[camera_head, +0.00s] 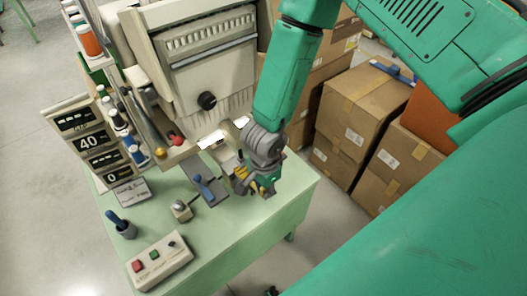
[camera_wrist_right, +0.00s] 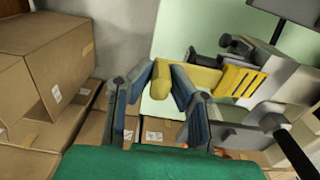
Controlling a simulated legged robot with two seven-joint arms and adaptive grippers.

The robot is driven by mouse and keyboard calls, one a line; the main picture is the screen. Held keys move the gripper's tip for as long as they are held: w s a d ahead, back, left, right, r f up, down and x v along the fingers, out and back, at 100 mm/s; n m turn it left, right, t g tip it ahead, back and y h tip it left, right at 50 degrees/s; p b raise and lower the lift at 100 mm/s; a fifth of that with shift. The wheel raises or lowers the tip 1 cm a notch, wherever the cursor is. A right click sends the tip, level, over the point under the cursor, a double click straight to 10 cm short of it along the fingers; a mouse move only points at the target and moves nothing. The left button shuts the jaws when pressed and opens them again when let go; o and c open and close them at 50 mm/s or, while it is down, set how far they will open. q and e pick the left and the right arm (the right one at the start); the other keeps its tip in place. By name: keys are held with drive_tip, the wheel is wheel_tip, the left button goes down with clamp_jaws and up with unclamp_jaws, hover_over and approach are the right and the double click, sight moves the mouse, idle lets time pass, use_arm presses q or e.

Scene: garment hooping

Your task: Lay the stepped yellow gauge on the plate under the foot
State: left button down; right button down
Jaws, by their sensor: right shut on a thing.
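The stepped yellow gauge (camera_wrist_right: 240,80) shows in the right wrist view, with a rounded yellow grip at one end and dark slots across its wider part. My right gripper (camera_wrist_right: 163,72) is shut on the rounded grip, one blue-grey finger on each side. In the head view the same gripper (camera_head: 262,186) is at the right part of the green table, by the machine's front, and mostly hides the gauge. The gauge's wide end is beside grey machine parts (camera_wrist_right: 285,85); I cannot tell whether it touches them. The plate and foot are not clearly distinguishable. My left gripper is not in view.
A pale green table (camera_head: 215,240) carries the machine (camera_head: 210,75). A control box (camera_head: 160,262), a cup with a blue-handled tool (camera_head: 123,228) and a blue-handled lever (camera_head: 205,190) stand near. Cardboard boxes (camera_head: 355,120) stand at right. The table's front right is clear.

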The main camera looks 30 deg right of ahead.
drive_tip(key=shift+f, duration=0.4)
drive_tip(key=c, duration=1.4)
unclamp_jaws()
drive_tip(key=shift+c, duration=0.2)
drive_tip(key=shift+r, duration=0.45)
wheel_tip(320, 180, up, 11)
drive_tip(key=shift+w, duration=0.1)
